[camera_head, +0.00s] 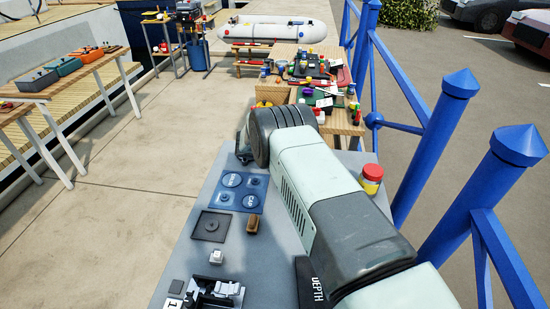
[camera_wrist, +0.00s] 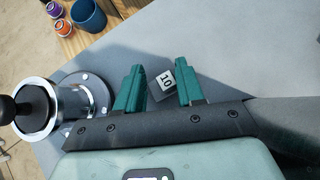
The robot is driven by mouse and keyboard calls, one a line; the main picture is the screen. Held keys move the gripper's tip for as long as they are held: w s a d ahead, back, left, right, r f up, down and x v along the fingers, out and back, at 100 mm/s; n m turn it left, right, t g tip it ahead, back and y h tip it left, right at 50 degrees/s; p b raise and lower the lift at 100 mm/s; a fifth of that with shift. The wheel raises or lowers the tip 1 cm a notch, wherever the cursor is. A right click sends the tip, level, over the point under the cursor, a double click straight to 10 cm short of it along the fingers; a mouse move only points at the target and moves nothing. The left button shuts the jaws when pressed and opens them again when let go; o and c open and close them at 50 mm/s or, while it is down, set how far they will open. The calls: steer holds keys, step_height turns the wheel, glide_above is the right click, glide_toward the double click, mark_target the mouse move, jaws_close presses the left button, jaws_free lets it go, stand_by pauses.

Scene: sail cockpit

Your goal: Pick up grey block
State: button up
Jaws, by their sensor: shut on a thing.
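The grey block (camera_wrist: 165,82) shows in the wrist view as a small grey piece with a white face marked 10. It lies between the two teal fingers of my gripper (camera_wrist: 160,78), over the grey table top. My gripper is shut on it. The block is turned at an angle between the fingers; I cannot tell how far it is above the table. In the head view my arm hides the gripper and the block.
A chrome cylinder with a dark knob (camera_wrist: 60,105) stands close left of my gripper. Blue railings (camera_head: 440,150) run along the right.

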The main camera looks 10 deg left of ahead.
step_height(320, 180, up, 28)
steer(key=s+d+r, duration=1.4)
steer(key=d+r, duration=0.3)
steer(key=s+d+f+m+g+h, duration=0.3)
steer(key=d+f+m+g, duration=0.15)
steer(key=f+m, duration=0.2)
steer(key=s+d+f+m+g+h, duration=0.2)
steer(key=s+d+f+m+g, duration=0.1)
steer(key=f+m+g, duration=0.4)
steer(key=s+a+f+m+g+y, duration=0.1)
steer(key=a+f+m+g+y, duration=0.15)
steer(key=f+m+y, duration=0.85)
steer(key=a+f+m+g+y, duration=0.1)
steer(key=a+f+m+y, duration=0.4)
steer(key=m, duration=1.1)
steer(key=w+d+f+m+t, duration=0.1)
steer(key=f+m+t, duration=0.2)
steer(key=f+m, duration=0.1)
steer(key=w+d+f+m+t, duration=0.1)
steer(key=d+f+m+t, duration=0.1)
steer(key=f, duration=0.4)
steer(key=w+d+f+m+t+y, duration=0.1)
steer(key=d+f+m+t, duration=0.1)
steer(key=f+m+t, duration=0.3)
steer(key=shift+f+m, duration=0.2)
steer(key=shift+m, duration=0.75)
